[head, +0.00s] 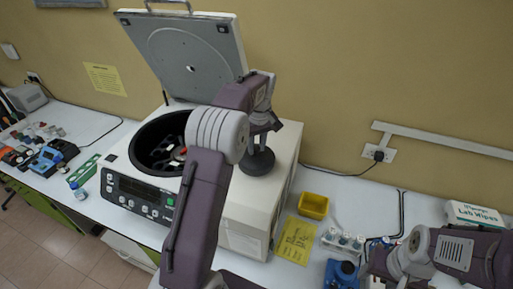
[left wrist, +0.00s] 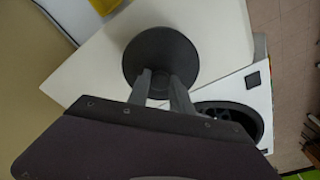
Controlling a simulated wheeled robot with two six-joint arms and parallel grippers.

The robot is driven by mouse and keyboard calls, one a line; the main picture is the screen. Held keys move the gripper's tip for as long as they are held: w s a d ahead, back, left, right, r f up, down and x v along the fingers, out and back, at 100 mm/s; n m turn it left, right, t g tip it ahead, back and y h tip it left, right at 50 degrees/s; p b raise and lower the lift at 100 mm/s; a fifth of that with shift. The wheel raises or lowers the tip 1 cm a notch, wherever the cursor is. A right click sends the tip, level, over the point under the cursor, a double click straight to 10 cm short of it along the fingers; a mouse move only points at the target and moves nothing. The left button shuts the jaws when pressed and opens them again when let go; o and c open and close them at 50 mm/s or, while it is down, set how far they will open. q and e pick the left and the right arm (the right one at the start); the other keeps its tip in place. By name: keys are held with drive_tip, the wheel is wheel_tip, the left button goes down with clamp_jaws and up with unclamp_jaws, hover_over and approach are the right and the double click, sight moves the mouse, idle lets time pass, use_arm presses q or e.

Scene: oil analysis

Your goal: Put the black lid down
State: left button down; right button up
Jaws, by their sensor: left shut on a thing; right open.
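The black lid (head: 258,163) is a dark round disc with a raised middle. It is at the right side of the white centrifuge's top, beside the open bowl. In the left wrist view the lid (left wrist: 160,55) shows as a dark disc between my fingertips. My left gripper (head: 259,141) is shut on it from above; its fingers also show in the left wrist view (left wrist: 160,84). I cannot tell whether the lid touches the top surface. My right gripper (head: 384,264) is open at the lower right, its fingers partly hidden.
The centrifuge (head: 230,205) has its hinged cover (head: 185,50) raised and its bowl (head: 160,145) open. A yellow box (head: 313,205), a yellow note (head: 295,240), a rack of vials (head: 343,240) and a blue device (head: 341,275) are right of it. A wipes box (head: 475,213) is at far right.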

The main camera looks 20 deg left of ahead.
sight(259, 149)
use_arm(q)
drive_tip(key=shift+w+f, duration=0.2)
drive_tip(key=shift+f, duration=0.35)
drive_tip(key=shift+w+f, duration=0.15)
drive_tip(key=shift+f, duration=0.35)
drive_tip(key=shift+w+f, duration=0.15)
drive_tip(key=shift+w, duration=0.15)
drive_tip(key=c, duration=1.6)
unclamp_jaws()
drive_tip(key=o, duration=0.5)
drive_tip(key=shift+c, duration=0.2)
drive_tip(key=shift+s+r, duration=0.2)
drive_tip(key=shift+s, duration=0.2)
drive_tip(key=shift+w+r, duration=0.1)
drive_tip(key=r, duration=0.5)
drive_tip(key=shift+w+d+r+b, duration=0.1)
drive_tip(key=shift+d+r+b, duration=0.1)
drive_tip(key=shift+b, duration=0.1)
wheel_tip(259, 149, up, 6)
drive_tip(key=shift+s+d+p, duration=0.3)
drive_tip(key=shift+s+p, duration=0.1)
drive_tip(key=shift+s, duration=0.05)
use_arm(e)
drive_tip(key=shift+w+r, duration=0.2)
drive_tip(key=shift+w, duration=0.25)
